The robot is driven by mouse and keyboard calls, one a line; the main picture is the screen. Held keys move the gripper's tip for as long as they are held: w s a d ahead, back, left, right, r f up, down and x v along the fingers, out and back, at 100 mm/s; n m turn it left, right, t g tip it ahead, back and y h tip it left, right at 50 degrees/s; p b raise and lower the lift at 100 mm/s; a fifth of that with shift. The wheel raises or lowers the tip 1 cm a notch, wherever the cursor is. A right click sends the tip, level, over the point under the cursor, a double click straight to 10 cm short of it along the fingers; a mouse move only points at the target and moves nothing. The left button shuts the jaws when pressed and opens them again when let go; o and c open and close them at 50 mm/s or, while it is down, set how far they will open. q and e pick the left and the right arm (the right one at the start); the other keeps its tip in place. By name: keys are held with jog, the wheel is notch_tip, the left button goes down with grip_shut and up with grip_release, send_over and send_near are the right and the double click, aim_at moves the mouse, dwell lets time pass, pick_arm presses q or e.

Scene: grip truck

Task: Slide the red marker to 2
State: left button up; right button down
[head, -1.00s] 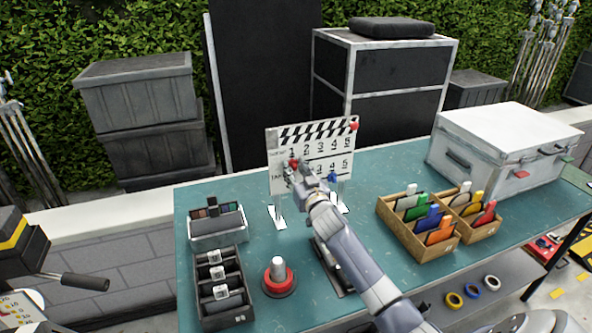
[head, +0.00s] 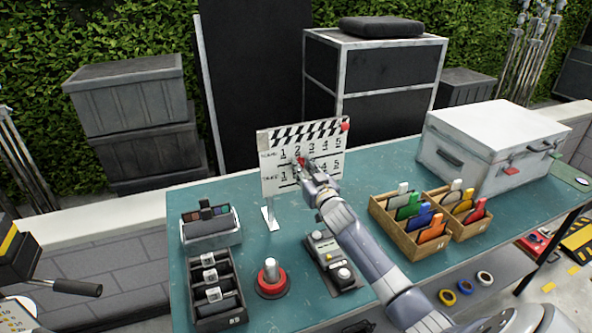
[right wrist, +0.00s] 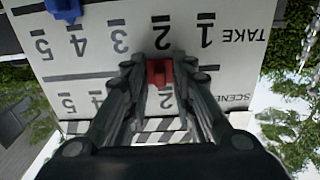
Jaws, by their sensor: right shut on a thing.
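The white clapperboard (head: 268,178) stands upright on a foot at the back of the table, with a SCENE row and a TAKE row each numbered 1 to 5. The red marker (head: 300,160) is on the SCENE row, under the 2. The right wrist view sees the board upside down, with the red marker (right wrist: 159,73) in line with the 2. My right gripper (head: 305,170) is shut on the red marker, its fingers on both sides of it. A blue marker (right wrist: 65,8) sits on the TAKE row near the 4. My left gripper is not in view.
Wooden boxes of coloured cards (head: 395,225) and a white case (head: 490,145) stand right of my arm. A control box (head: 325,250), a red-based knob (head: 271,278) and black trays (head: 212,290) lie in front.

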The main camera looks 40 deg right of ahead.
jog(key=shift+a, duration=0.25)
jog(key=c, duration=1.7)
grip_release()
jog(key=shift+w, duration=0.1)
jog(key=v, duration=1.2)
jog(key=shift+d+f, duration=0.1)
